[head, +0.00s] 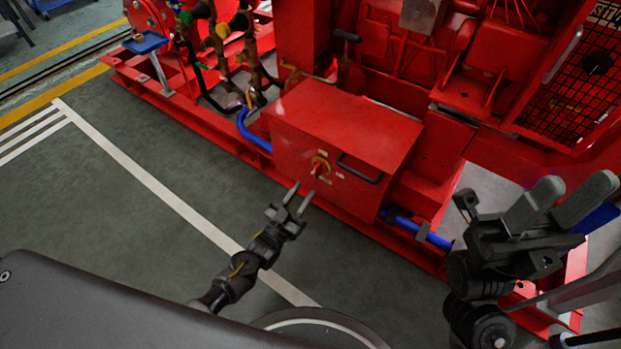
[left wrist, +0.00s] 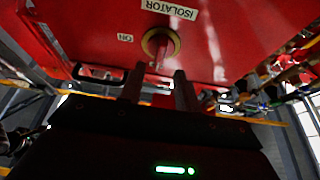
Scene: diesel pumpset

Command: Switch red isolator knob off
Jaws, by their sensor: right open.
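The red isolator knob (head: 318,167) sits on a yellow ring on the front of a red box (head: 345,125). In the left wrist view the knob (left wrist: 160,46) shows beside upside-down "ISOLATOR" and "ON" labels. My left gripper (head: 303,191) is open, its fingers pointing at the box front just short of the knob. In the left wrist view the knob lies just beyond and between the two fingertips (left wrist: 159,72), with no clear contact. My right gripper (head: 562,196) is open and empty at the right, away from the box.
A black handle (head: 360,169) is on the box front, right of the knob. Blue hoses (head: 252,133) run beside the box. The red base rail (head: 225,132) runs along the floor. The grey-green floor (head: 130,215) at the left is clear.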

